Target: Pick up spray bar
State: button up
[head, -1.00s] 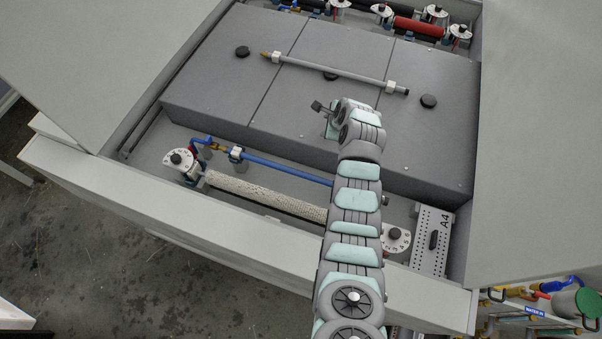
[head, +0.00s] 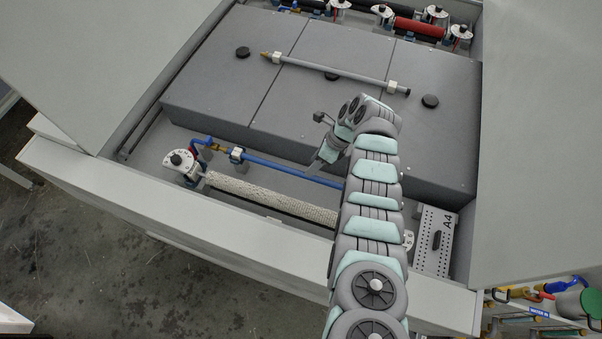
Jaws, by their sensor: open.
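A thin grey bar (head: 340,73) with a brass tip at its left end and a dark right end lies across the grey covers, with a white clip near each end. A blue bar (head: 290,171) runs along the near trough, joined at its left to a brass and blue fitting; its right end is behind my arm. I cannot tell for sure which is the spray bar. My gripper (head: 320,163) is open, tipped down at the near edge of the covers, just above the blue bar. Its fingertips are too small to make out, and nothing shows held in it.
The grey covers (head: 218,87) with black knobs fill the middle. A white textured roller (head: 268,200) lies in front of the blue bar, by a white dial (head: 181,163). A perforated A4 plate (head: 433,243) stands at right. The machine's front wall (head: 130,196) borders the trough.

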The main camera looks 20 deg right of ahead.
aim_at(301, 174)
jog(key=x, duration=0.3)
jog(key=b+x, duration=0.1)
jog(key=x, duration=0.1)
jog(key=shift+s+a+f, duration=0.15)
jog(key=shift+s+a, duration=0.1)
grip_shut()
dwell(0.5)
